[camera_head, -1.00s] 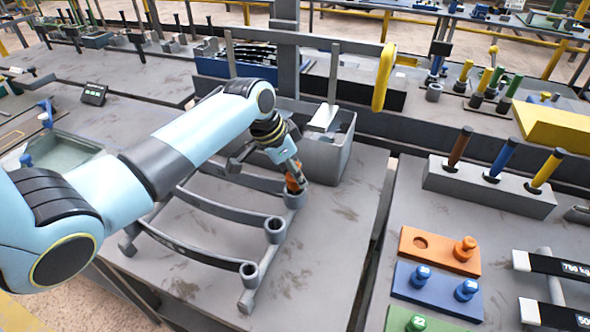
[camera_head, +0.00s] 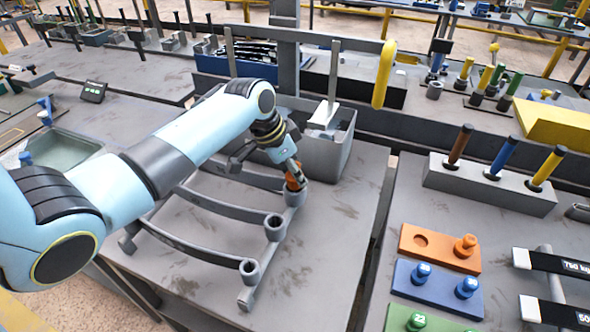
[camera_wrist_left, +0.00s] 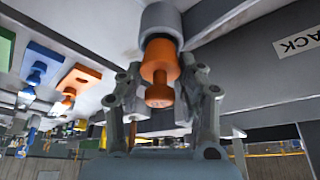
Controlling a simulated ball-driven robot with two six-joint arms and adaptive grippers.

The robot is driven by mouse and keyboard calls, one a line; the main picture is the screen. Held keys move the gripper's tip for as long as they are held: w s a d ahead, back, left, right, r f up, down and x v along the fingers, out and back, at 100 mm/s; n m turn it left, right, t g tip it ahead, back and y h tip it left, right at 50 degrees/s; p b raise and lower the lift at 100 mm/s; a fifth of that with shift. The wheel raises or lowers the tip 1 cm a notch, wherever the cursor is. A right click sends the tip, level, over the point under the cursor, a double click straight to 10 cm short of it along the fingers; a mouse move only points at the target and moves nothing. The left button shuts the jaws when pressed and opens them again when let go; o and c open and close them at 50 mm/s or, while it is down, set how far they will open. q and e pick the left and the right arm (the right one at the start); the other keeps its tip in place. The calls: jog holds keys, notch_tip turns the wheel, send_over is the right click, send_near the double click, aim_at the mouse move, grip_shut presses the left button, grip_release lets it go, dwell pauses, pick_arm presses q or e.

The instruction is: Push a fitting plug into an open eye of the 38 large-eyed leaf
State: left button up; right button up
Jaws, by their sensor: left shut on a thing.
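My left gripper (camera_wrist_left: 160,105) is shut on an orange plug (camera_wrist_left: 160,75), which also shows small in the head view (camera_head: 295,180). The plug is at the far eye (camera_wrist_left: 160,22) in the row of grey leaves. In the wrist view its wide body meets the eye's rim, in line with it; how deep it sits is hidden. Two nearer leaves end in open eyes, the middle eye (camera_head: 275,226) and the near eye (camera_head: 249,268). Leaf markings are too small to read. My right gripper is not in view.
A grey bin (camera_head: 325,155) stands just behind the far eye. To the right, an orange block (camera_head: 425,252) and a blue block (camera_head: 412,287) hold plugs; the orange one has one empty hole. A block with several handled tools (camera_head: 500,195) stands behind them.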

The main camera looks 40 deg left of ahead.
pick_arm(q)
jog(key=shift+f+b, duration=0.35)
jog(key=shift+f, duration=0.4)
jog(key=o, duration=1.5)
jog(key=shift+r+p, duration=1.25)
jog(key=shift+r, duration=2.3)
